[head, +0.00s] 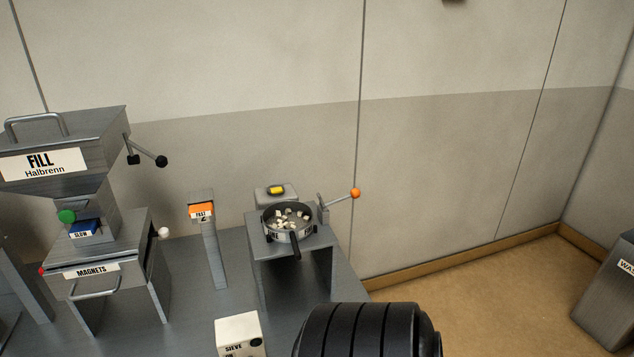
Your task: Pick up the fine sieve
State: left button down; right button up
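A round, dark-rimmed metal sieve pan (271,233) sits on a grey metal stand (318,240) right of the middle of the bench. Several pale chunks lie in it. A dark handle sticks out from its near side, in front of a label that I can read only in part, so I cannot confirm the word "fine". Neither of my grippers shows in the head view.
A lever with an orange knob (355,193) rises right of the pan; a box with a yellow button (276,190) stands behind. Left are the FAST post (208,240), FILL hopper (80,135) and MAGNETS unit (125,255). A white SIEVE box (238,332) stands in front. A grey bin (608,295) is far right.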

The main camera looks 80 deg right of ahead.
aim_at(287, 221)
jog(key=z, duration=2)
